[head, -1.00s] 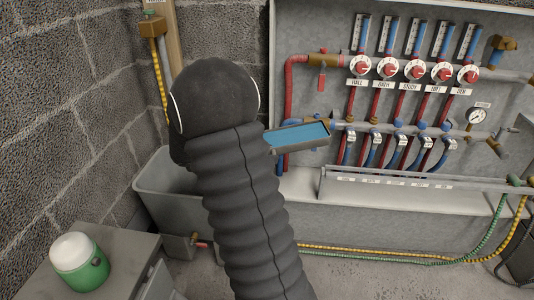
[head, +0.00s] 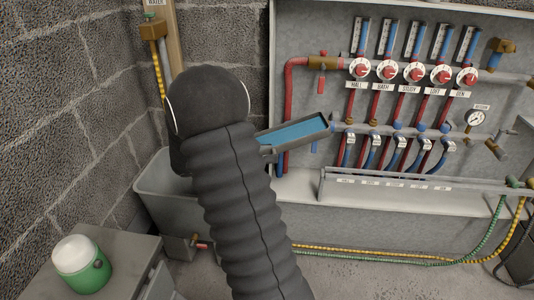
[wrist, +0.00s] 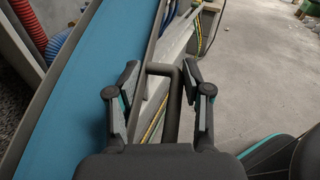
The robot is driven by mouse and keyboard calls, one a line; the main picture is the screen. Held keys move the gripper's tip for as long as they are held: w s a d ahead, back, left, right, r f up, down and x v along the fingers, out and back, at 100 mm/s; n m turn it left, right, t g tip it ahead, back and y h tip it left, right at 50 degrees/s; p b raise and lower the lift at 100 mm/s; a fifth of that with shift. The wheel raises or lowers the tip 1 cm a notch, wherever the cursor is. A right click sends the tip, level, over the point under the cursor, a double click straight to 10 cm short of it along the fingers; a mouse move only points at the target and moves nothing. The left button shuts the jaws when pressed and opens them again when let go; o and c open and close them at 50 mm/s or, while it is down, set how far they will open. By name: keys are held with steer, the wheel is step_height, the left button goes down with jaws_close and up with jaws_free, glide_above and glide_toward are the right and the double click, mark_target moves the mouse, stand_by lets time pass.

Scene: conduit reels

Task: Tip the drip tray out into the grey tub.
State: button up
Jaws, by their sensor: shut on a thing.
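The drip tray (head: 305,141) is a long grey trough with blue liquid (head: 292,133) in it. In the head view it is up in the air, right of my arm and in front of the manifold panel, tilted with its right end higher. In the wrist view the liquid (wrist: 72,80) fills the trough along the left. My gripper (wrist: 160,98) is shut on the tray's dark bent handle (wrist: 172,95), a finger on each side; in the head view my arm hides it. The grey tub (head: 160,205) stands on the floor by the left wall, partly behind my arm.
A manifold panel (head: 315,30) with red and blue pipes, dials and valves is behind the tray. A labelled ledge (head: 450,184) runs below it. A green and white jug (head: 88,268) stands on a grey cabinet (head: 130,255) at front left. Hoses (head: 400,257) cross the floor.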

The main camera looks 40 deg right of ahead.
steer(key=shift+r+h, duration=0.15)
steer(key=shift+h, duration=0.15)
steer(key=shift+r, duration=0.1)
steer(key=shift+p, duration=0.35)
steer(key=shift+r+g+h, duration=0.2)
steer(key=shift+g+h, duration=0.2)
steer(key=shift+h, duration=0.1)
steer(key=shift+y+p, duration=0.3)
steer(key=shift+y, duration=0.1)
steer(key=shift+m+t+y, duration=0.3)
steer(key=shift+t+y, duration=1)
steer(key=shift+y, duration=0.7)
